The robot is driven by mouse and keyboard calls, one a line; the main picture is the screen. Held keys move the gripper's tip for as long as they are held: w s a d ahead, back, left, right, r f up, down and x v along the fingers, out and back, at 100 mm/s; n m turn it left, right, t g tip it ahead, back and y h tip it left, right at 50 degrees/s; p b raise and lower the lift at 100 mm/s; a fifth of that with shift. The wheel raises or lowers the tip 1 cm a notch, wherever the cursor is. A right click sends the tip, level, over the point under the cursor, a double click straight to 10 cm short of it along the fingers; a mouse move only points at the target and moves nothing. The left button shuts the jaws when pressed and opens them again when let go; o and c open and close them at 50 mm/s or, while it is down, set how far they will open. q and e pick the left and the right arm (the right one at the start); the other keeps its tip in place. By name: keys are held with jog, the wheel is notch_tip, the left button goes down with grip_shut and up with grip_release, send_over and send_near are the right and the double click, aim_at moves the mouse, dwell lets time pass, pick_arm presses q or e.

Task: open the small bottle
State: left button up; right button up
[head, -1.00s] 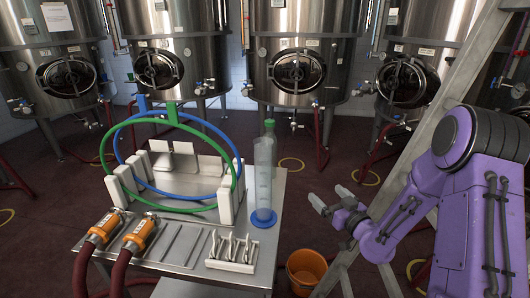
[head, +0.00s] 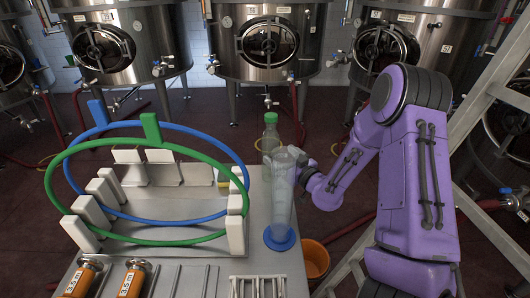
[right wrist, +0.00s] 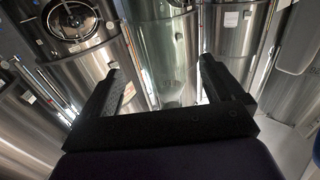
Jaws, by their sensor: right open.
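The small bottle (head: 271,140) is clear with a green cap (head: 271,118). In the head view it stands upright at the right of the steel table, behind a tall clear cylinder (head: 281,205) that hides its lower part. My right gripper (head: 302,160) is level with the cylinder's top, just right of the bottle. In the right wrist view the gripper (right wrist: 160,76) is open. A see-through greenish upright shape (right wrist: 168,60) shows between its fingers; I cannot tell whether it is the bottle or the cylinder. The cap is on the bottle. My left gripper is not in view.
A green hoop (head: 150,128) and a blue hoop (head: 97,112) stand in white holders on the table. Two orange hose couplings (head: 131,281) and a wire rack (head: 258,287) are in front. An orange bucket (head: 314,260) and a ladder (head: 478,125) are to the right. Steel tanks (head: 268,30) line the back.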

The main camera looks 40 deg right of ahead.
aim_at(271, 127)
jog(key=w, duration=0.2)
jog(key=w+p, duration=0.1)
jog(key=w, duration=0.2)
jog(key=w+p, duration=0.1)
jog(key=w, duration=0.1)
jog(key=shift+w+d+r, duration=0.25)
jog(key=shift+d, duration=0.05)
jog(key=shift+w, duration=0.1)
jog(key=c, duration=1.3)
jog(key=shift+o, duration=0.2)
jog(key=shift+r, duration=0.5)
jog(key=s+r, duration=0.1)
jog(key=r, duration=0.1)
jog(key=s+a+r, duration=0.1)
jog(key=r, duration=0.2)
jog(key=s+r, duration=0.2)
jog(key=shift+a+r, duration=0.15)
jog(key=shift+r, duration=0.05)
jog(key=s+a+r, duration=0.2)
jog(key=s+r, duration=0.2)
jog(key=s, duration=0.5)
jog(key=shift+s+a+r, duration=0.3)
jog(key=shift+a, duration=0.05)
